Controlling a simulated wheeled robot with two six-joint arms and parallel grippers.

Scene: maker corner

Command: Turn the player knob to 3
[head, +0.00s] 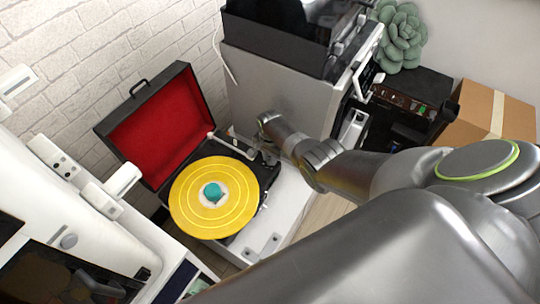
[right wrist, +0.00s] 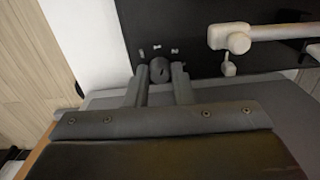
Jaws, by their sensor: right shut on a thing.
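The record player (head: 262,170) is an open case with a red-lined lid and a yellow record on its platter. The player knob (right wrist: 160,70) is a small dark round knob on the black deck, with several small white marks around its far side. My right gripper (right wrist: 160,84) has one finger on each side of the knob and is shut on it. In the head view my right gripper (head: 264,156) is at the deck's right side, and the knob is too small or hidden to make out. My left gripper is not in view.
The player's white tonearm (right wrist: 240,37) lies close to the right of the knob. A grey cabinet (head: 270,90) stands behind the player, and a white appliance (head: 90,235) stands at the left. A cardboard box (head: 480,110) is at the far right.

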